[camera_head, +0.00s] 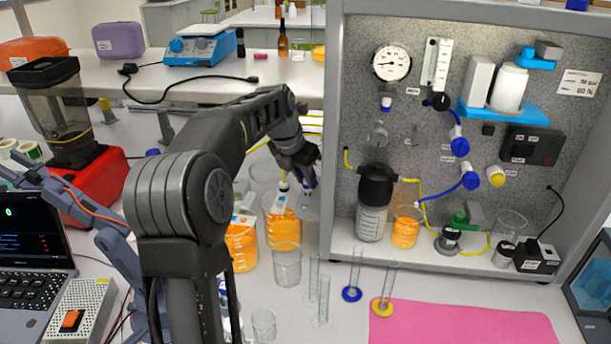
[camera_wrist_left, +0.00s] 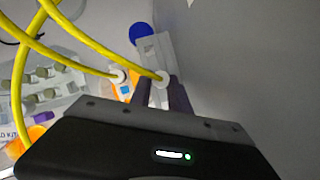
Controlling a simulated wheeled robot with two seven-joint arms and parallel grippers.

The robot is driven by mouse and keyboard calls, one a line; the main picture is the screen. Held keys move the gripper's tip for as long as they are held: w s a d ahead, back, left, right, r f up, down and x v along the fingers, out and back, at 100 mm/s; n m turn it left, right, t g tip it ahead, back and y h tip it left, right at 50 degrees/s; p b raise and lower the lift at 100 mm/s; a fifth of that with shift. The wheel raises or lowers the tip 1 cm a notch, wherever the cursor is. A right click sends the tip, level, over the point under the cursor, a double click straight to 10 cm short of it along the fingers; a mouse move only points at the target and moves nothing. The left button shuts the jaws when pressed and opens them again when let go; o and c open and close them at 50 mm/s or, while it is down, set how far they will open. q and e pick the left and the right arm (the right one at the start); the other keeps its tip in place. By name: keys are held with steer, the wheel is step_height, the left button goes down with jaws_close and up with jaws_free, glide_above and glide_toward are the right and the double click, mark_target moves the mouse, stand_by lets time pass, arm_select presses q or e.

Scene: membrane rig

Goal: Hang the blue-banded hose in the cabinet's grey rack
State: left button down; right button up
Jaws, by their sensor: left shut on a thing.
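My left gripper (camera_head: 306,184) is shut, low beside the outer left side of the cabinet (camera_head: 333,120). In the left wrist view its fingers (camera_wrist_left: 172,96) close around the white end fitting of a yellow hose (camera_wrist_left: 97,46). A blue band is not clear on this hose. A pale grey bracket-like piece (camera_wrist_left: 157,50), possibly the rack, lies just beyond the fingertips; I cannot tell whether the hose touches it. A second yellow hose (camera_wrist_left: 60,59) ends in a white fitting left of the fingers. My right gripper is not in view.
Orange-filled beakers (camera_head: 284,232) stand just below the left gripper, with an empty beaker (camera_head: 287,267) in front. Thin glass cylinders (camera_head: 354,272) stand before the cabinet. A pink mat (camera_head: 460,324) lies at the front right, mostly clear.

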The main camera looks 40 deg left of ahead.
arm_select(q)
steer(key=shift+f+b, duration=0.35)
steer(key=shift+f, duration=0.4)
stand_by(0.4)
steer(key=c, duration=1.1)
jaws_free()
steer(key=shift+c, duration=0.2)
steer(key=shift+r, duration=0.15)
steer(key=b+v, duration=0.1)
steer(key=v, duration=0.6)
steer(key=shift+s+r, duration=0.2)
steer(key=shift+r, duration=0.05)
